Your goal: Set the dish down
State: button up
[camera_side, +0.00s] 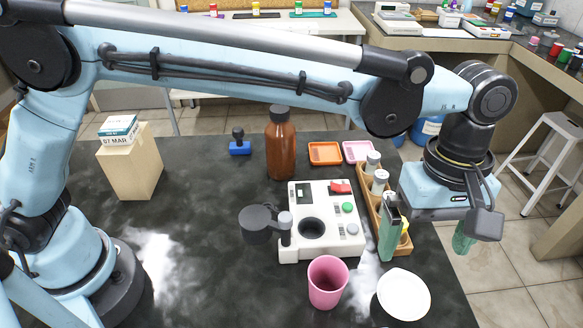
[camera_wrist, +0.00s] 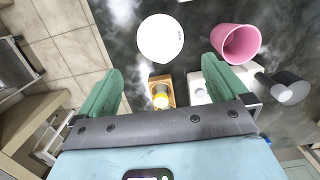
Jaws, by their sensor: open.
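The white round dish (camera_side: 404,294) lies flat on the dark bench near its front right edge. In the wrist view the dish (camera_wrist: 160,38) is beyond my fingertips, roughly centred between them, with small dark marks on its right side. My gripper (camera_side: 427,243) is open and empty, with green fingers spread wide. It is above and behind the dish, apart from it, near the right bench edge. The wrist view shows both fingers (camera_wrist: 162,78) with clear space between them. Nothing hides the dish in either view.
A pink cup (camera_side: 327,283) stands left of the dish. Behind are a white instrument (camera_side: 322,240) and a wooden rack (camera_side: 403,243) with capped vials, partly behind my left finger. A brown bottle (camera_side: 281,145), orange tray (camera_side: 325,153) and pink tray (camera_side: 356,151) are farther back.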

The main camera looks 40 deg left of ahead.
jog(key=w+a+r+m+t+h, duration=0.1)
jog(key=w+a+r+m+t, duration=0.15)
jog(key=a, duration=0.65)
jog(key=w+a+r+m+t, duration=0.1)
jog(key=a+r, duration=0.2)
jog(key=a, duration=0.6)
jog(key=s+a+f+m+t+y, duration=0.1)
jog(key=s+a, duration=0.3)
jog(key=a, duration=0.5)
jog(key=s+a+f+m+t+y, duration=0.1)
jog(key=s+a+f+m+t, duration=0.2)
jog(key=a, duration=0.7)
jog(key=shift+s+f+m+t, duration=0.25)
jog(key=shift+s+m+t, duration=0.1)
jog(key=shift+s+m, duration=0.3)
